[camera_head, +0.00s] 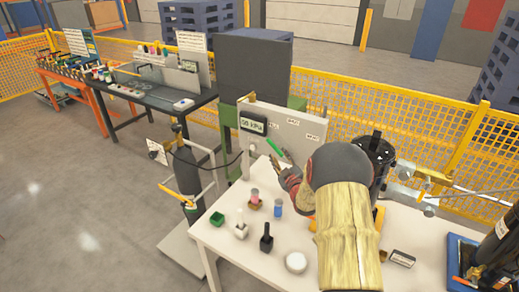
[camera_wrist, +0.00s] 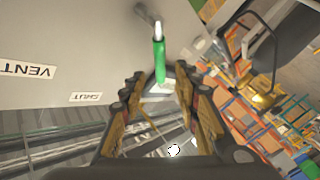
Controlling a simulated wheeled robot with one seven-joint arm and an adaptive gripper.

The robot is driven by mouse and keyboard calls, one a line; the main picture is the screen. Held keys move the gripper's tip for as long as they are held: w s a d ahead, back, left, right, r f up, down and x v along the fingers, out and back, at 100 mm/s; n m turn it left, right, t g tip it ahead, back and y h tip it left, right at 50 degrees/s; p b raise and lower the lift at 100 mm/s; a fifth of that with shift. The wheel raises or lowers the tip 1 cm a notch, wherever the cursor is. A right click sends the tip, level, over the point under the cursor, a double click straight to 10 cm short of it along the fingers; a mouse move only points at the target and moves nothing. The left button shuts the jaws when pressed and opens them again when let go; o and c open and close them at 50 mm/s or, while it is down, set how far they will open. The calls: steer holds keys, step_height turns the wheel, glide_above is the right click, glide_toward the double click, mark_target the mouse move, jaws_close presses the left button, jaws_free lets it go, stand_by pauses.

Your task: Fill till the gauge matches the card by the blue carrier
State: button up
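The gauge (camera_head: 253,124) is a dark box with a lit green display in kPa, on the white panel (camera_head: 300,128). Its digits are too small to read surely. A green lever handle (camera_head: 275,147) stands out from the panel; it also shows in the wrist view (camera_wrist: 160,62), near panel labels VENT and SHUT. My gripper (camera_head: 283,166) is at the lever. In the wrist view its fingers (camera_wrist: 160,78) are apart, with the handle between and beyond the tips; contact is not clear. A small dark-and-white card (camera_head: 402,258) lies near a blue tray (camera_head: 459,250), possibly the blue carrier; its writing is unreadable.
On the white table (camera_head: 228,262) stand a green block (camera_head: 217,218), a white flask (camera_head: 241,230), a pink-topped piece (camera_head: 255,196), a blue cylinder (camera_head: 278,207), a black piece (camera_head: 266,240) and a white round piece (camera_head: 296,262). A dark gas cylinder (camera_head: 187,175) stands left.

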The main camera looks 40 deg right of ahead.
mark_target(275, 148)
steer(key=shift+w+d+f, duration=0.15)
steer(key=shift+w+d, duration=0.05)
steer(key=shift+w, duration=0.2)
steer(key=x, duration=0.7)
steer(key=shift+b, duration=0.4)
steer(key=shift+c, duration=1.2)
jaws_close()
